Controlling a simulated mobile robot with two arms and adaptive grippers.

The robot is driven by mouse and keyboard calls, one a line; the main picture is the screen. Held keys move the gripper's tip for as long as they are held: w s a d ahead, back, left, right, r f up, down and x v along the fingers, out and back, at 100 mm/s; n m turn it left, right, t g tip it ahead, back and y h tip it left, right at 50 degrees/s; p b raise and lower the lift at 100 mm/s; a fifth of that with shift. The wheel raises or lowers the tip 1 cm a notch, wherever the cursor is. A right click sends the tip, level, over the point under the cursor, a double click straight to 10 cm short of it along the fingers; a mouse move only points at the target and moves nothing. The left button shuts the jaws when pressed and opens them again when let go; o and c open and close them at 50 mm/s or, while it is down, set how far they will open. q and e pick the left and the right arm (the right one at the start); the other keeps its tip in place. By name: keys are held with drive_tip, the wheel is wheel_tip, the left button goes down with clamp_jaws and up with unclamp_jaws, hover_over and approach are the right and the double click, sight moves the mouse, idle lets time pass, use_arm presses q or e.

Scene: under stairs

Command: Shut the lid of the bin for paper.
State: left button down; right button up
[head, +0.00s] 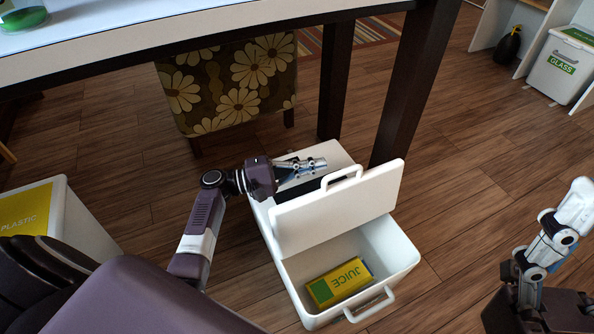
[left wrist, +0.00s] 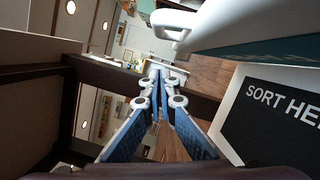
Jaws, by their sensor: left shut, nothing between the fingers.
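A white bin (head: 398,262) stands on the wood floor with its hinged lid (head: 335,212) raised, leaning up from the middle of the bin. The lid has a loop handle on its top edge, which also shows in the left wrist view (left wrist: 175,22). A yellow juice carton (head: 340,283) lies inside the open front part. No paper label shows on this bin. My left gripper (head: 318,163) is shut and empty, behind the lid near its handle, above the bin's rear top; it also shows in the left wrist view (left wrist: 155,75). My right gripper (head: 580,196) is at the right edge, away from the bin; its fingers are unclear.
A black "SORT HERE" panel (left wrist: 275,115) is on the bin's rear top. A table (head: 200,32) overhangs, its dark leg (head: 408,90) close behind the bin. A flowered chair (head: 232,88) stands under it. A plastic bin (head: 58,205) is at left, a glass bin (head: 560,68) at far right.

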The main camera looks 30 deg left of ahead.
use_arm(q)
drive_tip(key=shift+s+d+r, duration=0.25)
drive_tip(key=shift+s+d, duration=0.05)
drive_tip(key=shift+d, duration=0.3)
drive_tip(key=shift+s+d+r, duration=0.25)
drive_tip(key=shift+d, duration=0.4)
drive_tip(key=shift+s+d+r, duration=0.25)
drive_tip(key=shift+s+d, duration=0.05)
drive_tip(key=shift+d, duration=0.3)
